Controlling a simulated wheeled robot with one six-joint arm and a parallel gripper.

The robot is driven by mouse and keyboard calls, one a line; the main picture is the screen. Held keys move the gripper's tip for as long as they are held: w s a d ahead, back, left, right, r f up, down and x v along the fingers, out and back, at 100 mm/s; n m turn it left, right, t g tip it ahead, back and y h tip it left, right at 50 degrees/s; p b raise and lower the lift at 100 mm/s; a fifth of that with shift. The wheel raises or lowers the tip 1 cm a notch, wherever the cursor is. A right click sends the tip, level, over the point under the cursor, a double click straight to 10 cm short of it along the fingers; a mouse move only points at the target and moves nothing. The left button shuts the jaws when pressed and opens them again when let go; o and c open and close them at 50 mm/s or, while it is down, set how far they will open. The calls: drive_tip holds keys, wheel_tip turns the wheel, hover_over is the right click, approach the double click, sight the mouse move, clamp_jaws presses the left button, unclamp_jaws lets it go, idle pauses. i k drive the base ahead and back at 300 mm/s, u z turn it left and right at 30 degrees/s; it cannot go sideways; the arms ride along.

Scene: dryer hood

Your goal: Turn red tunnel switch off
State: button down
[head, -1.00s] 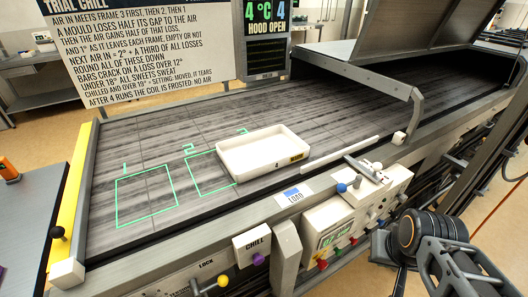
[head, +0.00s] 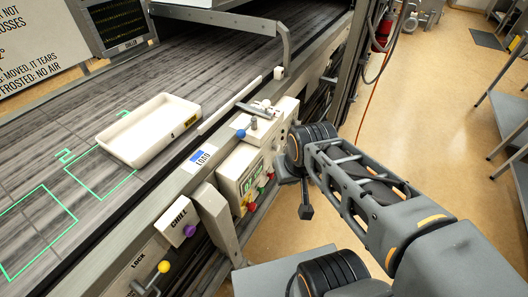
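A small red knob (head: 271,176) sits on the front of the cream control box, in a row with a green and a yellow knob. I cannot read a label that marks it as the tunnel switch. My gripper (head: 299,190) is at the end of my arm, just right of the control box and apart from the red knob. It is seen from behind and the side, dark and small, so its finger opening cannot be made out. Nothing shows held in it.
The cream control box (head: 240,170) has a blue-knobbed lever (head: 241,134) on top. A white tray (head: 150,128) lies on the belt. A purple knob (head: 190,230) and a yellow-knobbed lever (head: 164,267) are lower left.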

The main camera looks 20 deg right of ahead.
sight(252, 206)
drive_tip(key=z, duration=0.1)
drive_tip(key=k, duration=0.95)
drive_tip(key=u, duration=1.1)
drive_tip(key=i, duration=0.9)
drive_tip(key=z, duration=0.9)
